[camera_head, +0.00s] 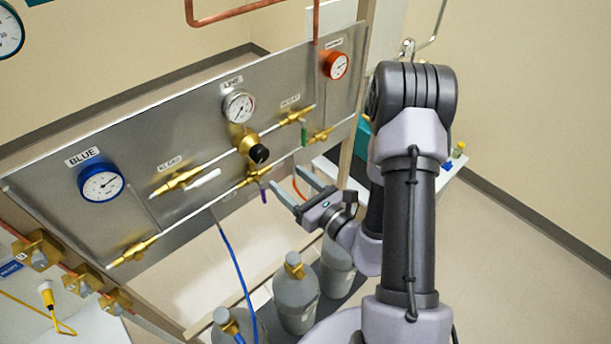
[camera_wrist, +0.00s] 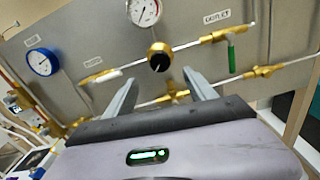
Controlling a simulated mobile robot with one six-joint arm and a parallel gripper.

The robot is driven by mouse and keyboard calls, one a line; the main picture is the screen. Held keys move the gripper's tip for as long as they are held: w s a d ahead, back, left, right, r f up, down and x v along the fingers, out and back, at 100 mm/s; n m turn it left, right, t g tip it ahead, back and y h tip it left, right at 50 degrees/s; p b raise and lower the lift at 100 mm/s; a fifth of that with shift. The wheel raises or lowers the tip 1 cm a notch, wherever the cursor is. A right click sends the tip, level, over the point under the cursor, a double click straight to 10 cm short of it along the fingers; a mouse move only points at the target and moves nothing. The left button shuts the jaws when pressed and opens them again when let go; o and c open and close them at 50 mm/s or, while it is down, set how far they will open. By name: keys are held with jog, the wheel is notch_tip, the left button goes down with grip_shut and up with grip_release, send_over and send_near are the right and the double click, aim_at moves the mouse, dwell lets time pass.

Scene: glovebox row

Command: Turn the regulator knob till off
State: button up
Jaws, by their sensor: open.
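The regulator knob (camera_head: 259,154) is black, on a brass body below the white LINE gauge (camera_head: 239,107) in the middle of the steel panel. In the wrist view the knob (camera_wrist: 159,62) faces me, with a thin light mark on its face, ahead of and above the gap between the fingers. My gripper (camera_head: 292,190) is open and empty, below and to the right of the knob in the head view, and apart from it. Both fingers (camera_wrist: 161,88) show in the wrist view, spread wide.
A blue gauge (camera_head: 101,183) is at the panel's left and an orange gauge (camera_head: 336,65) at its right. Brass valves and pipes flank the knob; a green-handled valve (camera_wrist: 231,57) is at its right. Grey cylinders (camera_head: 296,297) stand below the panel.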

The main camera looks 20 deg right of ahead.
jog(key=p+v, duration=0.2)
jog(key=v, duration=0.3)
jog(key=shift+s+f, duration=0.1)
jog(key=shift+s, duration=0.15)
jog(key=shift+d, duration=0.1)
